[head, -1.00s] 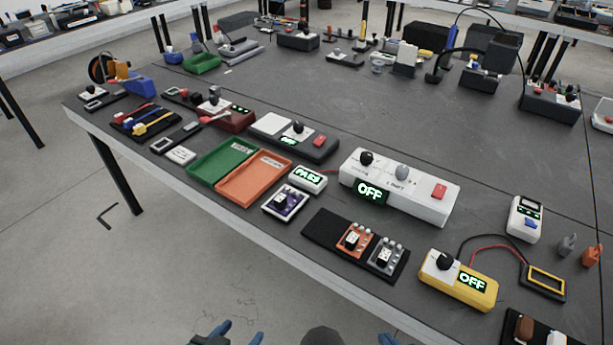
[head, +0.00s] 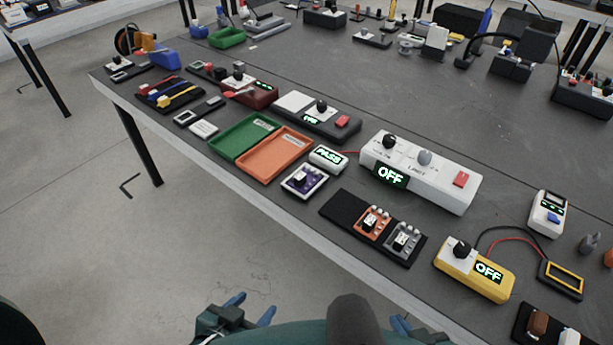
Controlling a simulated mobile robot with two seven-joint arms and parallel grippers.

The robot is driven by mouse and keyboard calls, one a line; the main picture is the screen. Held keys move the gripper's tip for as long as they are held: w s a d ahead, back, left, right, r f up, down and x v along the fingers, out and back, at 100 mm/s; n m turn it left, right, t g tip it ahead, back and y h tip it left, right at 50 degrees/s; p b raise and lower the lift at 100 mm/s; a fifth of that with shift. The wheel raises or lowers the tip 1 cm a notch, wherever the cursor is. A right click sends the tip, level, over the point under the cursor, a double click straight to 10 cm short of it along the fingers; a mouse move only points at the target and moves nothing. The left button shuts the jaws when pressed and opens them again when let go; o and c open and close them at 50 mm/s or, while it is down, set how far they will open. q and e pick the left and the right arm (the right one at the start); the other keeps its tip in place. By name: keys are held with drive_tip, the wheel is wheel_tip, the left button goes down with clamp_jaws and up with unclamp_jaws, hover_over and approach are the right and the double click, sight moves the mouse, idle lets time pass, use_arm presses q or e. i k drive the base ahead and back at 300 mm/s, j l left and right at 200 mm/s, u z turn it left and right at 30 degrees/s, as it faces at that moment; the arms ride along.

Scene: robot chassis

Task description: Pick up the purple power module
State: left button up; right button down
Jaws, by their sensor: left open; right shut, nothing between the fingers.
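The purple power module (head: 304,181) lies in a small white-rimmed holder near the table's front edge, just in front of the white PASS display. My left gripper (head: 252,308) is below it in the picture, off the table's front edge, open and empty, with its two blue fingertips apart. My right gripper (head: 400,326) shows only in part at the bottom, beside my dark arm link, shut and empty. Both grippers are well apart from the module.
An orange tray (head: 262,171) and a green tray (head: 226,147) lie left of the module. A black board (head: 338,208) with orange and grey modules lies to its right. The white power box (head: 448,190) reading OFF and the PASS display (head: 328,157) stand behind it.

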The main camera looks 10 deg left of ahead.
sight(305, 179)
drive_tip(key=z, duration=0.75)
drive_tip(key=j+z, duration=0.15)
drive_tip(key=z, duration=0.25)
drive_tip(key=j+z, duration=0.15)
drive_tip(key=z, duration=0.2)
drive_tip(key=j+z, duration=0.15)
drive_tip(key=z, duration=0.25)
drive_tip(key=j+z, duration=0.15)
drive_tip(key=z, duration=0.2)
drive_tip(key=k+j+z, duration=0.25)
drive_tip(key=j+z, duration=0.2)
drive_tip(key=k+j+z, duration=0.4)
drive_tip(key=i+j, duration=0.05)
drive_tip(key=i, duration=0.05)
